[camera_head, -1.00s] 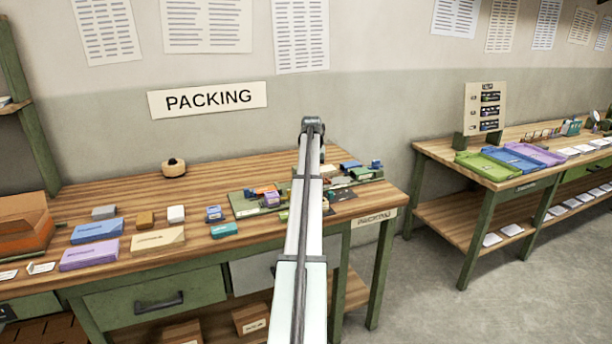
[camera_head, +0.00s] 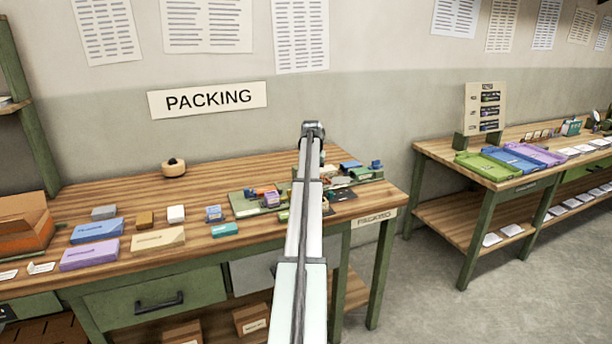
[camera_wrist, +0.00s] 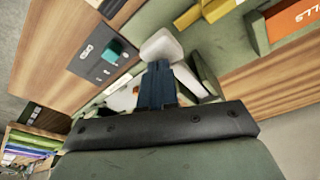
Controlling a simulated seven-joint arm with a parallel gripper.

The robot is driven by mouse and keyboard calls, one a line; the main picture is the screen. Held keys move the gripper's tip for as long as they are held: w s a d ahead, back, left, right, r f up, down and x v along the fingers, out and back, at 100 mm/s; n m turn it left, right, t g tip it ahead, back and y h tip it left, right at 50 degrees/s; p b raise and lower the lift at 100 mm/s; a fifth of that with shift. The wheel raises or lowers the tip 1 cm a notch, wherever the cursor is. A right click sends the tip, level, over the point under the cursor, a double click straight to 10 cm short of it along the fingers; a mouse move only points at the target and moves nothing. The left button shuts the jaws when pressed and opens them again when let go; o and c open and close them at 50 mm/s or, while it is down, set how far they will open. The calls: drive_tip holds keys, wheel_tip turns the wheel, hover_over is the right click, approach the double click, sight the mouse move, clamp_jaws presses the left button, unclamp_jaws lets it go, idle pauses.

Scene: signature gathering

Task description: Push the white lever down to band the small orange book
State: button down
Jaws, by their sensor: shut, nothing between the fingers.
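In the wrist view, my gripper (camera_wrist: 160,85) is shut and empty, its dark fingers pointing at a white rounded piece (camera_wrist: 162,45) that looks like the white lever. The fingertips overlap its lower edge in the picture; I cannot tell whether they touch. An orange piece with white letters (camera_wrist: 296,18), possibly the small orange book, is cut off at the upper right corner. In the head view, a small orange item (camera_head: 266,191) lies on the green board (camera_head: 243,206), left of my arm. My arm hides the gripper and lever there.
A dark panel with a teal block (camera_wrist: 112,50) lies left of the fingers in the wrist view. On the packing table are a blue box (camera_head: 97,230), a purple box (camera_head: 89,254), a tan box (camera_head: 158,240) and a round wooden holder (camera_head: 174,169). The table's back is mostly clear.

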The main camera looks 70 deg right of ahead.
drive_tip(key=shift+f, duration=1.3)
drive_tip(key=shift+r, duration=0.15)
idle(0.6)
drive_tip(key=shift+r, duration=4.4)
